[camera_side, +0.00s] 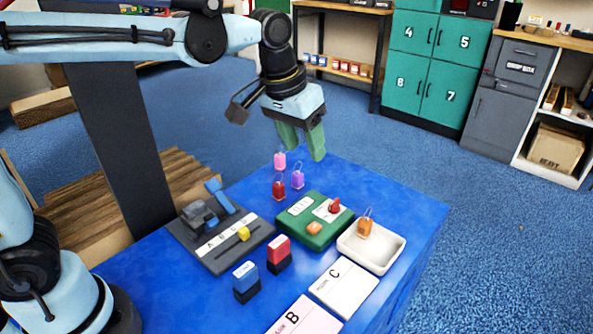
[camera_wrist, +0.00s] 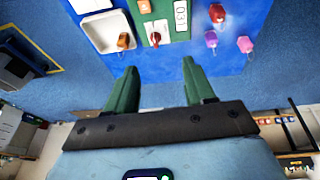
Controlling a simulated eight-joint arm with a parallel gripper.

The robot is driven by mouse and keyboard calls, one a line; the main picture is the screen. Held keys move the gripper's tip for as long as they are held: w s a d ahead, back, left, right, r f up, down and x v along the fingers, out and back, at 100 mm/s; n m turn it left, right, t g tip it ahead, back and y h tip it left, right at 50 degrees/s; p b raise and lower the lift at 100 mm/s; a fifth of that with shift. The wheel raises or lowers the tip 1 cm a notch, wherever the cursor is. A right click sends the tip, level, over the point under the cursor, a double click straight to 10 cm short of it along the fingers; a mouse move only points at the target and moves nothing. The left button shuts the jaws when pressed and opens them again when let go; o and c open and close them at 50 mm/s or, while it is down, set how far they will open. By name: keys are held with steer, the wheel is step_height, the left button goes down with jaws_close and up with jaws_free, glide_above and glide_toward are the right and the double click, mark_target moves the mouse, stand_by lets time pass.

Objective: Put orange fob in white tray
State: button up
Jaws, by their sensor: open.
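The orange fob (camera_side: 365,227) with its wire loop is in the white tray (camera_side: 391,262) at the right of the blue table. It shows in the wrist view (camera_wrist: 124,41) at the lower right corner of the tray (camera_wrist: 92,30), inside or against its rim. My gripper (camera_side: 303,150) is open and empty, its green fingers pointing down above the far edge of the table, away from the tray. In the wrist view my gripper (camera_wrist: 158,82) shows its two fingers apart with nothing between them.
A green device (camera_side: 306,235) with a red knob (camera_side: 334,206) stands left of the tray. Pink (camera_side: 279,161), purple (camera_side: 297,179) and red (camera_side: 278,188) fobs lie near the far edge. Red (camera_side: 279,252) and blue (camera_side: 245,280) stamps and cards (camera_side: 343,287) are nearer the front.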

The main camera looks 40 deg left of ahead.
steer(key=s+a+f+t, duration=0.3)
steer(key=s+a+f, duration=0.2)
steer(key=s+a, duration=0.4)
steer(key=s, duration=0.3)
steer(key=shift+f+t+y, duration=0.3)
steer(key=shift+t+y, duration=0.1)
